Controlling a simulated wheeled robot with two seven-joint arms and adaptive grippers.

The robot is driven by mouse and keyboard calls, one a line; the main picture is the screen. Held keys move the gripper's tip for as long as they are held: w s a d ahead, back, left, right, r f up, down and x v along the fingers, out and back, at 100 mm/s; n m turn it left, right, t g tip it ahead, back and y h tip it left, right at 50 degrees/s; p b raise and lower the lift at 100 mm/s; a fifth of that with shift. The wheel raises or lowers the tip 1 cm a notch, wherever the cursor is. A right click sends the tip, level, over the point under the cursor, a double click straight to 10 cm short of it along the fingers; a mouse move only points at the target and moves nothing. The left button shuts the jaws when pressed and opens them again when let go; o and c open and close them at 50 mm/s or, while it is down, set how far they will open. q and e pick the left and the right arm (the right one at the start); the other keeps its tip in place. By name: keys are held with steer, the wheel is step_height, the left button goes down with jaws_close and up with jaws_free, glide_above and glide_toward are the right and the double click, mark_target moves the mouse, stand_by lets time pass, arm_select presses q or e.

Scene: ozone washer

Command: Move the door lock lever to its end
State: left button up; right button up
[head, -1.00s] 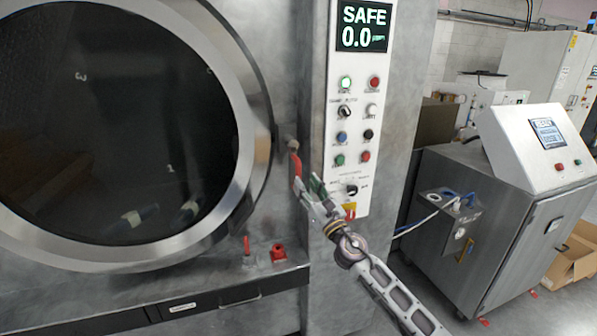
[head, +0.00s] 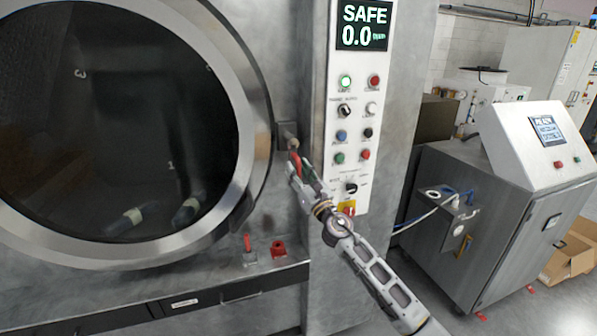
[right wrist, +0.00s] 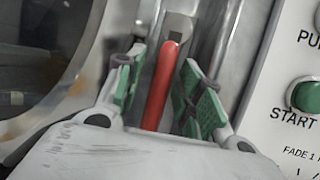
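The door lock lever is a red handle (head: 294,160) hanging from a grey pivot just right of the round washer door (head: 258,150). In the right wrist view the lever (right wrist: 160,85) runs upright, slightly tilted, between the two green-padded fingers of my right gripper (right wrist: 162,92). The fingers stand apart on both sides of it, with a visible gap on the right. In the head view my right gripper (head: 297,178) overlaps the lever's lower part and hides its end. My left gripper is not in view.
The control panel (head: 356,125) with buttons and a SAFE display (head: 364,25) is close right of the lever. A ledge with a red fitting (head: 278,250) lies below. A steel cabinet (head: 500,220) stands farther right. The door's metal rim is close on the left.

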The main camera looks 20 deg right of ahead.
jaws_close()
